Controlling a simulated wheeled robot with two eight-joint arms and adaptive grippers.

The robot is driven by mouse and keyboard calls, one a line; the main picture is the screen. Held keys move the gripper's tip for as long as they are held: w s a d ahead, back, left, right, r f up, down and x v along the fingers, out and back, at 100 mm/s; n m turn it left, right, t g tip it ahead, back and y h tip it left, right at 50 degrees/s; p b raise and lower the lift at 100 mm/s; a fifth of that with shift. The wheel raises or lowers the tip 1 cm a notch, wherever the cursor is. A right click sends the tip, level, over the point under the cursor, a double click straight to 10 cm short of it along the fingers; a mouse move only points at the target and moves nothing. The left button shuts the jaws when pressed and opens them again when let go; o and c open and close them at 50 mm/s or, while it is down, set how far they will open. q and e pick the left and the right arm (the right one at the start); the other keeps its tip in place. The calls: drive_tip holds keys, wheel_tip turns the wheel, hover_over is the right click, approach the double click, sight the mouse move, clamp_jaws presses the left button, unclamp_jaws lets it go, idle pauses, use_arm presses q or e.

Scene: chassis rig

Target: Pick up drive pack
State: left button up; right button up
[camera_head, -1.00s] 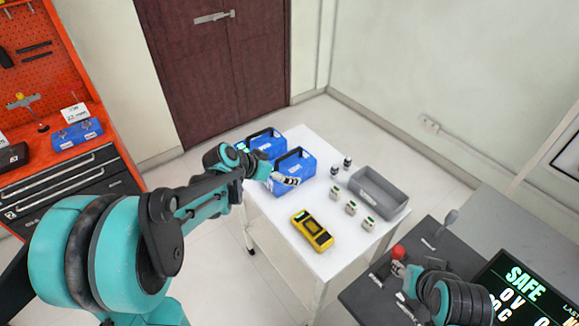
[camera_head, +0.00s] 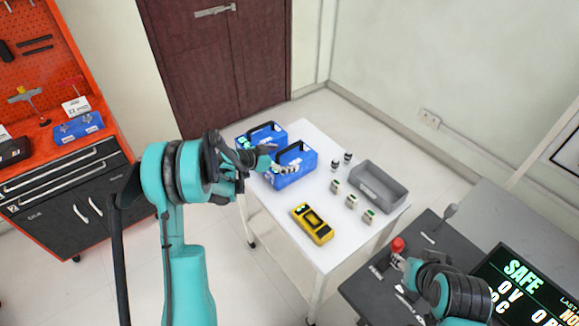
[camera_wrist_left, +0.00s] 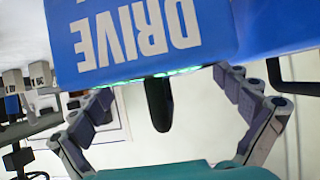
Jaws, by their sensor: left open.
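My left gripper (camera_head: 284,168) is at the near-left side of the middle pack. In the left wrist view a blue pack marked "DRIVE" (camera_wrist_left: 215,30), upside down, fills the top. The left fingers (camera_wrist_left: 162,92) are spread apart below it, with nothing held between them. A dark rounded piece shows between them. My right gripper (camera_head: 398,262) is by a red knob at the lower right; its jaws are too small to read.
A dark bench with a "SAFE" screen (camera_head: 525,285) stands lower right. An orange tool cabinet is at left.

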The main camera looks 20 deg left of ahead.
use_arm(q)
drive_tip(key=x, duration=0.2)
drive_tip(key=shift+w+d+f, duration=0.1)
drive_tip(key=shift+w+f, duration=0.05)
drive_tip(key=c, duration=1.6)
